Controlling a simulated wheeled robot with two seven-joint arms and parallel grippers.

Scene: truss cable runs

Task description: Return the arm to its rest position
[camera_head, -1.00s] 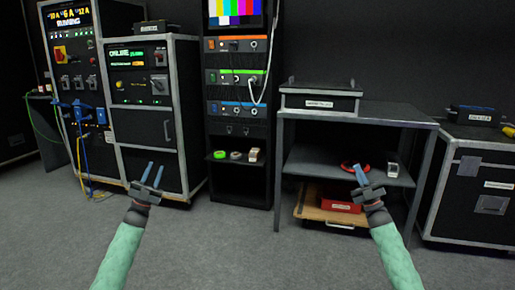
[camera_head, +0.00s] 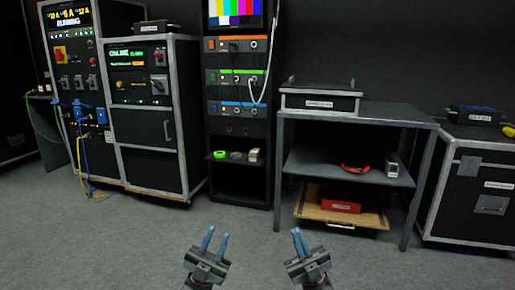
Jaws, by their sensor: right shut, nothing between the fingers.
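My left gripper (camera_head: 214,244) is at the bottom middle of the head view, over the grey floor. Its two blue fingers stand apart with nothing between them. My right gripper (camera_head: 299,241) is just to its right, also over the floor. Its blue fingers are together and hold nothing. Both grippers are apart from each other and from all the furniture. Most of both arms lies below the picture's edge.
A rack with a colour-bar screen (camera_head: 236,13) and cables stands at the back. Power cabinets (camera_head: 147,150) stand at the left. A shelf table (camera_head: 345,171) with a red box (camera_head: 340,206) and a flight case (camera_head: 481,201) stand at the right. The near floor is clear.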

